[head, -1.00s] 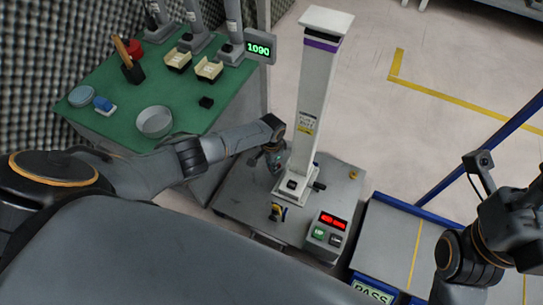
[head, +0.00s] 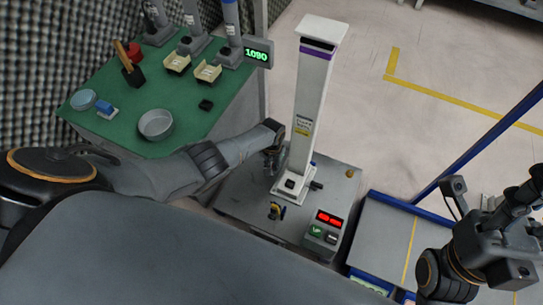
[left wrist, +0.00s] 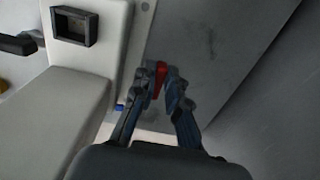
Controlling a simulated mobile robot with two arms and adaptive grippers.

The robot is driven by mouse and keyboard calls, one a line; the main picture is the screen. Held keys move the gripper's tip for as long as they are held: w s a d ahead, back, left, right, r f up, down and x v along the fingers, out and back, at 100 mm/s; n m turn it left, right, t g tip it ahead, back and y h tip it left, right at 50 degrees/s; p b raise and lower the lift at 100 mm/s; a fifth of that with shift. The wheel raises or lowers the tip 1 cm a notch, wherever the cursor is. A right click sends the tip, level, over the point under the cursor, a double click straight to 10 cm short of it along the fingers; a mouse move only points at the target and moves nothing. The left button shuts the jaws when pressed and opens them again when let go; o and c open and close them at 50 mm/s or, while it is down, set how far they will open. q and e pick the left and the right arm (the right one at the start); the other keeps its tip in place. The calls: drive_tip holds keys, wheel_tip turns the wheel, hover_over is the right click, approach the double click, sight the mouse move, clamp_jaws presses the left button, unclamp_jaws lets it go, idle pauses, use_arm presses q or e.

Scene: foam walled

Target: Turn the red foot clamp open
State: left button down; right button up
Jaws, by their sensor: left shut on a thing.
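The red foot clamp (left wrist: 160,78) shows in the left wrist view as a small red lever between the fingers of my left gripper (left wrist: 163,72). The gripper is shut on it, beside the white foot of the column. In the head view my left gripper (head: 272,160) is low at the left of the column's base, and the clamp is hidden there. The tall white column (head: 310,105) stands upright on a grey base plate (head: 240,200). My right gripper (head: 525,205) is at the right edge of the head view, and its fingers are not clear.
A control box (head: 324,229) with a red display and buttons sits at the plate's front right. A yellow-and-black knob (head: 277,210) is in front of the column. A green table (head: 185,120) holds a round pan and several tools. A blue-edged platform (head: 385,235) stands right.

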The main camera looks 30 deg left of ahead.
idle(0.4)
use_arm(q)
drive_tip(key=c, duration=1.4)
unclamp_jaws()
drive_tip(key=shift+o, duration=0.2)
drive_tip(key=shift+r, duration=0.15)
wheel_tip(320, 180, up, 12)
drive_tip(key=shift+f, duration=0.2)
